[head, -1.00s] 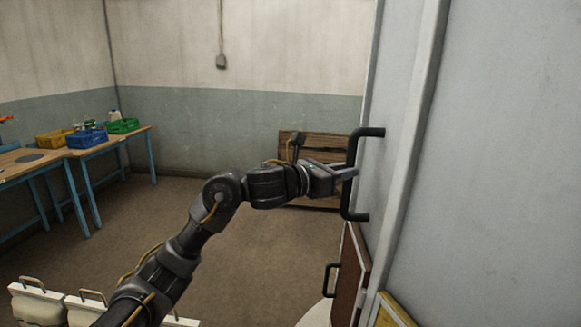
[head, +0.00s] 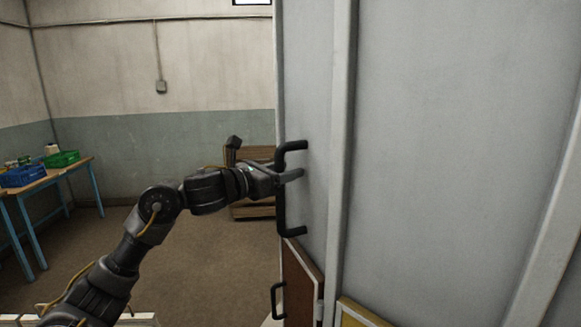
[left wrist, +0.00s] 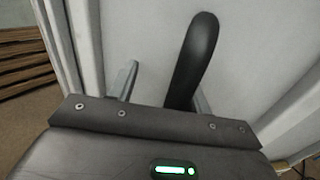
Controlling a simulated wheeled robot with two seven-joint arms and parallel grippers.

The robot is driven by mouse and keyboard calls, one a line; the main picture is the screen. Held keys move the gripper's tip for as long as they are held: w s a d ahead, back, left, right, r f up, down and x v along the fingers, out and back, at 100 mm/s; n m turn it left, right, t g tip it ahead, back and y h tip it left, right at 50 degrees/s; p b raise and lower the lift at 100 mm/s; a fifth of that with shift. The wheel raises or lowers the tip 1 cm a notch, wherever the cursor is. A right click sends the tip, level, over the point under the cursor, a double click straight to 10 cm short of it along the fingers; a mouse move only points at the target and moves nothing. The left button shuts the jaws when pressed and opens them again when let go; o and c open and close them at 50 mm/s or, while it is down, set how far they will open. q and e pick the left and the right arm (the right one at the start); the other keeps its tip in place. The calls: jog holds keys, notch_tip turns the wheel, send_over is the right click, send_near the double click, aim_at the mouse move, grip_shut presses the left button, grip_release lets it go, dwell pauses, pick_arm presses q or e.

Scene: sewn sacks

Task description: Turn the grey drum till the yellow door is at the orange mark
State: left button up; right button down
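The grey drum (head: 445,130) fills the right of the head view, with raised vertical ribs. A black bar handle (head: 283,205) stands on its left side and also shows in the left wrist view (left wrist: 195,62). My left gripper (head: 288,174) is at this handle. In the left wrist view its fingers are apart, with the handle between them. A gap shows on the left finger's side; the right finger is partly hidden behind the handle. A yellow panel (head: 358,314), perhaps the yellow door, shows partly at the bottom. I see no orange mark. My right gripper is out of view.
A brown door (head: 303,280) with a black handle (head: 278,300) is below the drum handle. A wooden slatted stack (head: 253,209) stands behind my left gripper. A table with a blue crate (head: 22,177) and green crate (head: 62,159) is at far left. Floor between is clear.

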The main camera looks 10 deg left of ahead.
pick_arm(q)
jog(key=shift+o, duration=1.2)
jog(key=shift+w+a+f+n+y, duration=0.1)
jog(key=shift+w+a+f, duration=0.15)
jog(key=shift+a, duration=0.3)
jog(key=shift+w+a+f+n+y, duration=0.1)
jog(key=shift+w+a+f, duration=0.1)
jog(key=shift+a, duration=0.35)
jog(key=shift+w+a+f+n+y, duration=0.15)
jog(key=shift+a+f, duration=0.1)
jog(key=shift+a, duration=0.3)
jog(key=shift+c, duration=1.2)
jog(key=shift+w+a+f, duration=0.1)
jog(key=shift+w+a, duration=0.05)
jog(key=shift+a, duration=0.05)
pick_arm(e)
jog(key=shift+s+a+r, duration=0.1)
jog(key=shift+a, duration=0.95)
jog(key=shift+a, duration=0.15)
